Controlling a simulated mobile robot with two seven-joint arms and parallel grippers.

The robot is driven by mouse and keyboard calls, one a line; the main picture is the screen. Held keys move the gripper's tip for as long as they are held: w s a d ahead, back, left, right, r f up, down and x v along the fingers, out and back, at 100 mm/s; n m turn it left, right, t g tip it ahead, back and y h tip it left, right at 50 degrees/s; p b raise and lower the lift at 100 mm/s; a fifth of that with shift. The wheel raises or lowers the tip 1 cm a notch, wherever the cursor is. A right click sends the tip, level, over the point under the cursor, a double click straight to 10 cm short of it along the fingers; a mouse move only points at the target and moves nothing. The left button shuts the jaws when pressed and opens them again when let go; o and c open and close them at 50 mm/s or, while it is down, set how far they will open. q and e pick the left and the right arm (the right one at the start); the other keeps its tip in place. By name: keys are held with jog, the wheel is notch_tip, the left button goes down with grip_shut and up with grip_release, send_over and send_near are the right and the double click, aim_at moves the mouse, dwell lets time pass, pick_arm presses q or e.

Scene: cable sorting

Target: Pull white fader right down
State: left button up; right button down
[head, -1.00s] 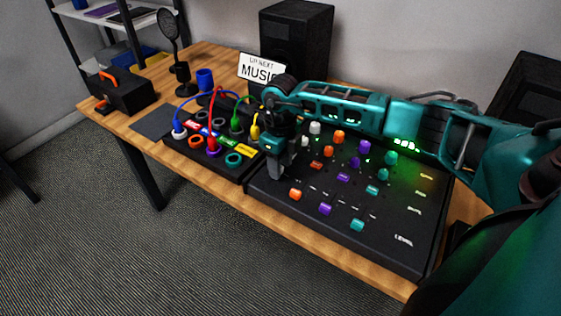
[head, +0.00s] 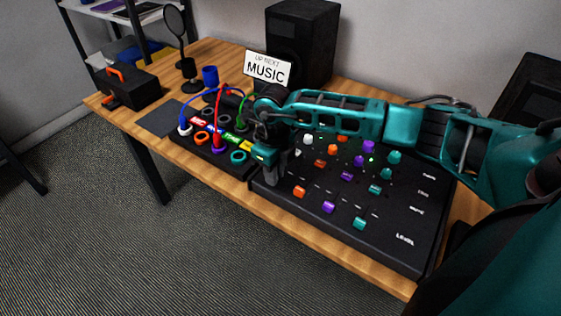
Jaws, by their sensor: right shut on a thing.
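The black mixer panel (head: 395,250) lies on the wooden table with coloured knobs and faders. The purple fader (head: 328,207) and teal fader (head: 359,223) continue that row to the right. A white knob (head: 308,139) shows above, beside my arm. My left gripper is not in view.
A patch box with coloured cables (head: 217,150) stands left of the panel, close to my right gripper. Behind are a music sign (head: 267,68) and a black speaker (head: 301,42). The table's front edge (head: 330,250) is clear.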

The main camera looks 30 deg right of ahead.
jog(key=c, duration=1.1)
grip_release()
jog(key=shift+d, duration=0.1)
jog(key=shift+r, duration=0.15)
notch_tip(320, 180, up, 13)
jog(key=shift+f, duration=0.15)
